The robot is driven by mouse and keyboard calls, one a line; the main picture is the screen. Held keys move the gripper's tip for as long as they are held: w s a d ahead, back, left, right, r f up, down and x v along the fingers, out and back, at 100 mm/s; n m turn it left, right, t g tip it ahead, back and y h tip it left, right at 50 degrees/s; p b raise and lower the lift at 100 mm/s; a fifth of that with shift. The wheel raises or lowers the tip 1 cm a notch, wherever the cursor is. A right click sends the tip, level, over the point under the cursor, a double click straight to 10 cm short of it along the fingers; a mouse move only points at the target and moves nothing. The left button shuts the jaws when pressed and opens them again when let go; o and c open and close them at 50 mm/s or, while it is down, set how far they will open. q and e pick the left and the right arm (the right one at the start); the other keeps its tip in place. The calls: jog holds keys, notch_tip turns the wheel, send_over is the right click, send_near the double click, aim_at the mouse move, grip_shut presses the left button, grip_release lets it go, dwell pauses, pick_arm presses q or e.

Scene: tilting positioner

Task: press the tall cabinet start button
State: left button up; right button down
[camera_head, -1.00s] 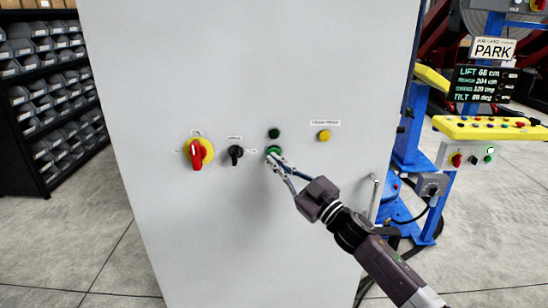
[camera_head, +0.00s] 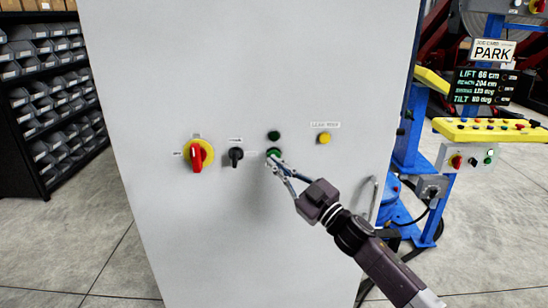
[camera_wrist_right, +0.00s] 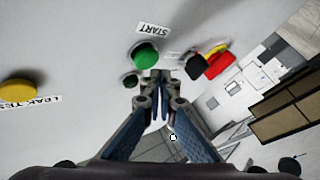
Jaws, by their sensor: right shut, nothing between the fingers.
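The tall grey cabinet (camera_head: 240,230) fills the middle of the head view. Its green start button (camera_head: 274,152) sits under a dark green round piece (camera_head: 274,135). In the wrist view, the green button (camera_wrist_right: 145,55) lies beside a START label (camera_wrist_right: 153,29). My right gripper (camera_head: 273,162) is shut and empty, its fingertips at the lower edge of the green button. In the wrist view the fingertips (camera_wrist_right: 157,76) are close beside the button; I cannot tell whether they touch it. My left gripper is not in view.
A red-and-yellow rotary switch (camera_head: 197,154) and a black selector (camera_head: 236,154) are left of the button. A yellow button (camera_head: 324,138) is to the right, above the cabinet handle (camera_head: 374,197). A yellow control panel (camera_head: 490,130) stands right. Shelves with bins (camera_head: 45,100) stand left.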

jog(key=shift+w, duration=0.15)
jog(key=shift+w, duration=0.25)
jog(key=shift+w+b, duration=0.3)
jog(key=shift+w, duration=0.2)
dwell(1.0)
jog(key=shift+s, duration=0.1)
jog(key=shift+s+p, duration=0.75)
jog(key=shift+s, duration=0.1)
jog(key=s+p, duration=0.3)
jog(key=s, duration=0.2)
